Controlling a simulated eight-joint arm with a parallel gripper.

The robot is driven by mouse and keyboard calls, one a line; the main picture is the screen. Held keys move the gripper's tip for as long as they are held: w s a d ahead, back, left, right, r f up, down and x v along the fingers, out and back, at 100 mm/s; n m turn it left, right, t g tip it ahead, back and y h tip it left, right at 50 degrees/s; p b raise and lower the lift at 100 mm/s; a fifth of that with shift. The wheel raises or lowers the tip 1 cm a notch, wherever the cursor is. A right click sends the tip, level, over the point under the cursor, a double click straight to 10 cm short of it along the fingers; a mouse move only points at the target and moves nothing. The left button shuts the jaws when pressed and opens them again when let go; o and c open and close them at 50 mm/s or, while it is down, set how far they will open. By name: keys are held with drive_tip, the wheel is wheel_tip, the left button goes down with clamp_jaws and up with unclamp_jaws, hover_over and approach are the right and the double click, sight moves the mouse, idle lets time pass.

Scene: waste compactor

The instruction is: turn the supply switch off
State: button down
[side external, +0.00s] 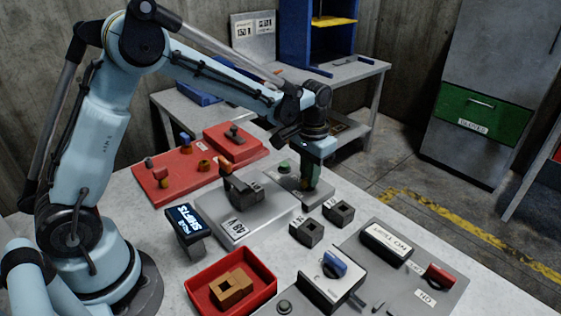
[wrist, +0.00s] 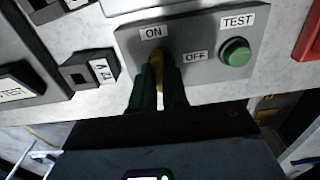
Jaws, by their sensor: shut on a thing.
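The supply switch is a yellow-orange lever (wrist: 156,62) on a small grey panel (wrist: 130,45) in the wrist view. The lever stands just below the ON label (wrist: 153,32), to the left of the OFF label (wrist: 195,56). A green TEST button (wrist: 236,52) sits at the panel's right. My gripper (wrist: 158,92) has its two dark green fingers shut on the lever, one on each side, hiding its lower part. In the side external view my gripper (side external: 312,183) points down onto the same panel (side external: 292,187), hiding the lever.
A grey plate with a 48 V block (side external: 238,190) lies left of the panel. Two dark blocks (side external: 307,231) stand in front. A red tray (side external: 262,298) holds a brown block.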

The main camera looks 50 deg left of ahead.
drive_tip(key=shift+m, duration=0.4)
drive_tip(key=m, duration=0.3)
drive_tip(key=shift+m, duration=0.4)
drive_tip(key=m, duration=1.3)
drive_tip(key=shift+m, duration=0.3)
drive_tip(key=c, duration=1.1)
unclamp_jaws()
drive_tip(key=shift+c, duration=0.2)
